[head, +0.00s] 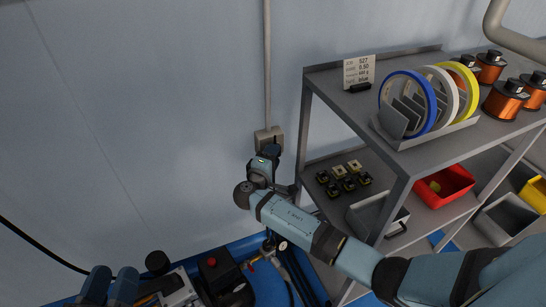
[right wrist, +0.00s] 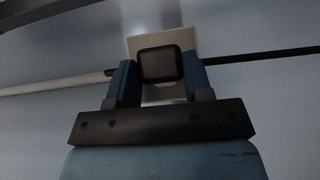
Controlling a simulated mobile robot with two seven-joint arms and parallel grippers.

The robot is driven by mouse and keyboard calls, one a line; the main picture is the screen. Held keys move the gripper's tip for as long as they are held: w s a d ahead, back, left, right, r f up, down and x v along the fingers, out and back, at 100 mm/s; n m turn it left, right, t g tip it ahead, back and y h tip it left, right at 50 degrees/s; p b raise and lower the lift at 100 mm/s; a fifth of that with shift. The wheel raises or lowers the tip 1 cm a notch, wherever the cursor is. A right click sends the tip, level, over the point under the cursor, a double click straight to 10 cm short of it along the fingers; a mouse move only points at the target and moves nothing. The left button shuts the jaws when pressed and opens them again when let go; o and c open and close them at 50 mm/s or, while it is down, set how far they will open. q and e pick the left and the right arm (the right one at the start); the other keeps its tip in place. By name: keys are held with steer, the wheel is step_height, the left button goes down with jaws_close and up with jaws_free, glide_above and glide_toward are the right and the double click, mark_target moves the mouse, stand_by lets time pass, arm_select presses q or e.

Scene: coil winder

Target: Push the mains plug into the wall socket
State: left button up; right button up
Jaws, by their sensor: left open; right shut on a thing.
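The wall socket (head: 263,137) is a beige box on the blue-grey wall, at the lower end of a vertical conduit. My right gripper (head: 270,153) is at its front, just below it in the head view. In the right wrist view my right gripper (right wrist: 158,82) is shut on the mains plug (right wrist: 159,64), a dark rounded block between blue fingers. The socket's pale plate (right wrist: 134,45) shows directly behind the plug. The plug's pins are hidden, so I cannot tell how far it is in. My left gripper (head: 110,284) is at the lower left, open, away from the socket.
A grey shelf rack (head: 312,92) stands close to the right of the socket, with spools, a label card and bins. A blue machine with a red knob (head: 211,262) is below. A black cable (head: 42,244) hangs at the left. The wall left of the socket is clear.

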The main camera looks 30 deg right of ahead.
steer(key=shift+w, duration=0.4)
steer(key=o, duration=0.9)
